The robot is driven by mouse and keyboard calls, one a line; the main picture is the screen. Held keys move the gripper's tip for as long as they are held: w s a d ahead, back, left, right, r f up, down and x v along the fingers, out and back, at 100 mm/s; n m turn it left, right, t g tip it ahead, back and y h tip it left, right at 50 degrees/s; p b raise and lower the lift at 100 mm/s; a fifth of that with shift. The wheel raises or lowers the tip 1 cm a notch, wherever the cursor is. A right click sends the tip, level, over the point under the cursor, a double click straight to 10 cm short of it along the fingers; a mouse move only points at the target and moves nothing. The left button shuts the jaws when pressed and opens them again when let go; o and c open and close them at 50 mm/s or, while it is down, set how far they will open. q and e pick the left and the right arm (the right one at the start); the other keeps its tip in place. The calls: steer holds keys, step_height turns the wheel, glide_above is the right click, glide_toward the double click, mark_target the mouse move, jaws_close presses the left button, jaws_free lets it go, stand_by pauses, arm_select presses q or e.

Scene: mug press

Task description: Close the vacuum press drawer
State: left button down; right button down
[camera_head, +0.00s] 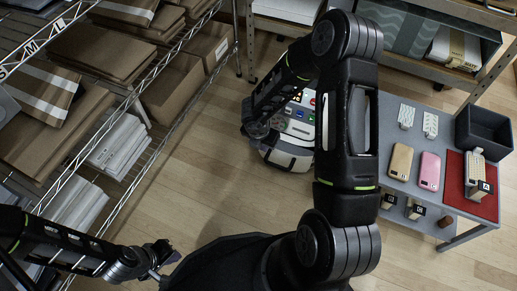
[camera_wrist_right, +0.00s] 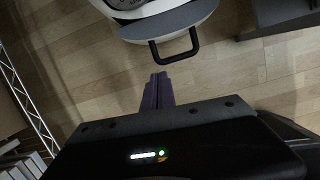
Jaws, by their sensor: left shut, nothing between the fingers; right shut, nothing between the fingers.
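The vacuum press (camera_head: 293,150) is a rounded white machine with a lit button panel, partly hidden behind my right arm in the head view. In the right wrist view, its grey drawer (camera_wrist_right: 168,22) juts out from the white body, with a black loop handle (camera_wrist_right: 175,58) on its front. How far out it is I cannot tell. My right gripper (camera_wrist_right: 158,77) is shut and empty, its tips pointing at the handle, seemingly just short of it. My left gripper (camera_head: 163,254) is shut and empty, low at the left of the head view, far from the press.
A wire shelf (camera_head: 140,95) with cardboard boxes stands on the left. A grey table (camera_head: 376,165) on the right holds phone cases, a dark bin (camera_head: 485,131) and a red mat (camera_head: 485,206). Wooden floor (camera_head: 190,190) lies clear between shelf and press.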

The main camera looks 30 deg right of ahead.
mark_target(267, 160)
steer(key=shift+f, duration=0.15)
steer(key=b+x, duration=0.5)
steer(key=x, duration=0.5)
steer(key=shift+f, duration=0.35)
steer(key=d, duration=0.1)
steer(key=w+d, duration=0.2)
steer(key=shift+d+r+b, duration=0.25)
steer(key=shift+r+b, duration=0.05)
steer(key=shift+b, duration=0.05)
